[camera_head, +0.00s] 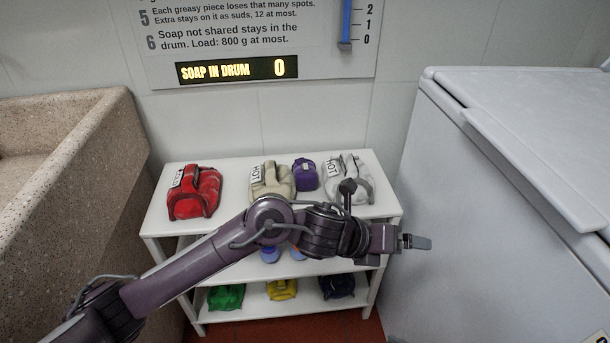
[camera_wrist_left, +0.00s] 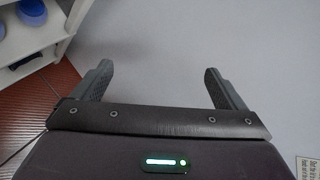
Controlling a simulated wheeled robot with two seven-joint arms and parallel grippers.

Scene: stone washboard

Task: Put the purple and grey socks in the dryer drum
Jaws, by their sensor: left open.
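A small purple bundle (camera_head: 305,175), which may be the purple socks, lies on the top of the white shelf unit between a beige and a grey-white bundle. The grey-white bundle (camera_head: 350,178) carries a "HOT" tag and is partly hidden behind my left arm; I cannot tell whether it is the grey socks. My left gripper (camera_head: 418,242) is in front of the shelf unit's right side, near the large pale machine. In the left wrist view its fingers (camera_wrist_left: 160,82) are apart with nothing between them. My right gripper is not in view. No dryer drum opening shows.
The white shelf unit (camera_head: 235,223) also bears red (camera_head: 194,191) and beige (camera_head: 271,182) bundles, blue things (camera_head: 270,254) and green, yellow and dark bundles below. A stone basin (camera_head: 75,165) stands left, a closed-lidded pale machine (camera_head: 450,200) right. The sign reads "SOAP IN DRUM 0".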

